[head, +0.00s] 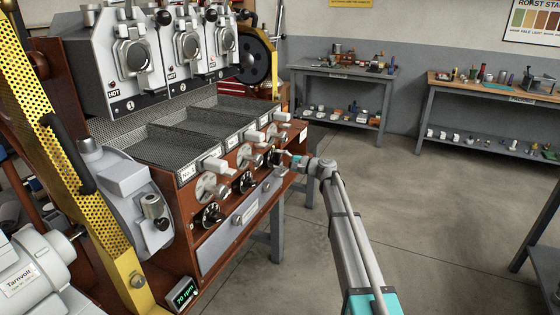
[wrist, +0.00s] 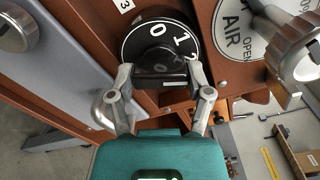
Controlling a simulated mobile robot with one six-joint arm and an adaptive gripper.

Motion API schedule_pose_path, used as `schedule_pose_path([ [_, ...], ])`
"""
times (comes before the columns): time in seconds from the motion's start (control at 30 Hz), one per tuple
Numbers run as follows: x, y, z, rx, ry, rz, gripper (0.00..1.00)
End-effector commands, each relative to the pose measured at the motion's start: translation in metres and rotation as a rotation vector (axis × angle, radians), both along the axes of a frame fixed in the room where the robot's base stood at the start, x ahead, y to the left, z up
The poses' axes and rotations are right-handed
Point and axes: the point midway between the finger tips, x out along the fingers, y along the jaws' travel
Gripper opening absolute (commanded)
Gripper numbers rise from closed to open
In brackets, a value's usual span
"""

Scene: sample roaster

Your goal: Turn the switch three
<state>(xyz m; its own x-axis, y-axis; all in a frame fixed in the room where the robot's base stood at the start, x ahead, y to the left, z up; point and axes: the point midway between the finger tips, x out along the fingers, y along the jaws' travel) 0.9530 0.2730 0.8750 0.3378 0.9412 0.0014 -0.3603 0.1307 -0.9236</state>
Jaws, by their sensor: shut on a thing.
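Switch three is a black rotary knob (wrist: 160,57) on a black dial with white numbers, of which 0 and 1 are clear. A small plate marked 3 (wrist: 123,4) sits beside it in the wrist view. My gripper (wrist: 161,77) has a finger on either side of the knob and is shut on it. In the head view my gripper (head: 289,157) is at the far right end of the roaster's brown front panel and partly hides switch three (head: 277,159). Two similar black dials, one (head: 211,215) and two (head: 245,182), are to its left.
A round AIR plate with a metal lever (wrist: 292,38) is close to the right of the dial in the wrist view. Other metal handles (head: 212,187) stick out above the dials. A grey drawer front (head: 243,215) lies below. Open floor (head: 430,225) is to the right.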

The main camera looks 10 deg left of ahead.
Motion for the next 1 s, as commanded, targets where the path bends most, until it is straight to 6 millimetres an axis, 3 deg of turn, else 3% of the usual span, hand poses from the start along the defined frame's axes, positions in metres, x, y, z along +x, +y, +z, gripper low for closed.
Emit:
schedule_pose_path([
  [0.47, -0.0004, 0.0025, -0.0009, -0.041, -0.101, -0.003, 0.18],
  [1.0, -0.0002, 0.0032, 0.0001, -0.191, -0.523, -0.001, 0.18],
])
